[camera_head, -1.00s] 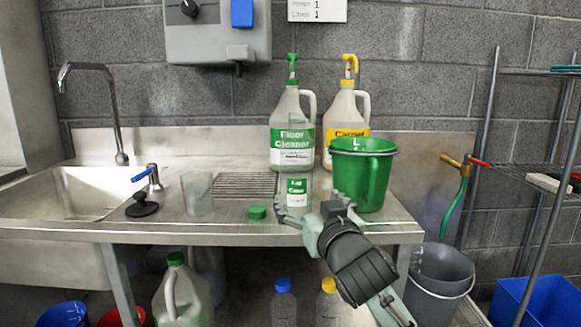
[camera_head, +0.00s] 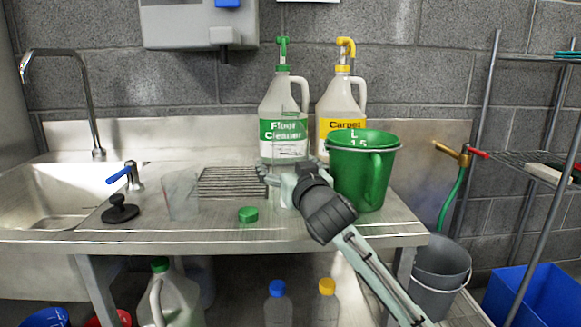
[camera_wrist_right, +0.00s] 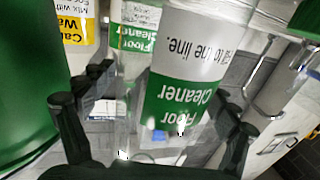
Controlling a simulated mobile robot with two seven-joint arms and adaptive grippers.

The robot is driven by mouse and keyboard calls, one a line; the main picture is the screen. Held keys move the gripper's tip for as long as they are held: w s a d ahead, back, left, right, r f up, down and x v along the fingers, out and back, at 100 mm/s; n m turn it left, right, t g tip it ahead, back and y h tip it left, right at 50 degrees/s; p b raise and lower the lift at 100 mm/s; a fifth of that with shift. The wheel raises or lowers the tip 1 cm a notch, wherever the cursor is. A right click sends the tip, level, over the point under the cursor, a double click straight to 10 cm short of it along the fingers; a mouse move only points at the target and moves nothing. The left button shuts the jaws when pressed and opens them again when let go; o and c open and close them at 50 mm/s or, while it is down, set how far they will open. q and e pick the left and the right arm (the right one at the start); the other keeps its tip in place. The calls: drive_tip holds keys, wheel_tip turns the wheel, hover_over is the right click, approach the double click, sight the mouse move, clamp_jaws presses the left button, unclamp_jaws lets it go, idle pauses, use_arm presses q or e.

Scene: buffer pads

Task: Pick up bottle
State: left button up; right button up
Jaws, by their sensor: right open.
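A small clear bottle with a white and green Floor Cleaner label (camera_wrist_right: 190,70) stands on the steel counter. In the head view my right gripper (camera_head: 293,178) largely hides it. In the wrist view the bottle appears between the spread black fingers of the right gripper (camera_wrist_right: 155,117); contact with either finger cannot be told. The gripper is open. A loose green cap (camera_head: 248,214) lies on the counter left of the gripper. My left gripper is not in view.
A green measuring pitcher (camera_head: 364,180) stands close to the right of the gripper. Floor cleaner (camera_head: 284,117) and carpet (camera_head: 341,105) jugs stand behind. A clear beaker (camera_head: 181,196), drain rack (camera_head: 232,183) and sink are left. More bottles stand below the counter (camera_head: 215,230).

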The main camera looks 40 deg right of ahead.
drive_tip(key=shift+w, duration=0.25)
drive_tip(key=c, duration=1.3)
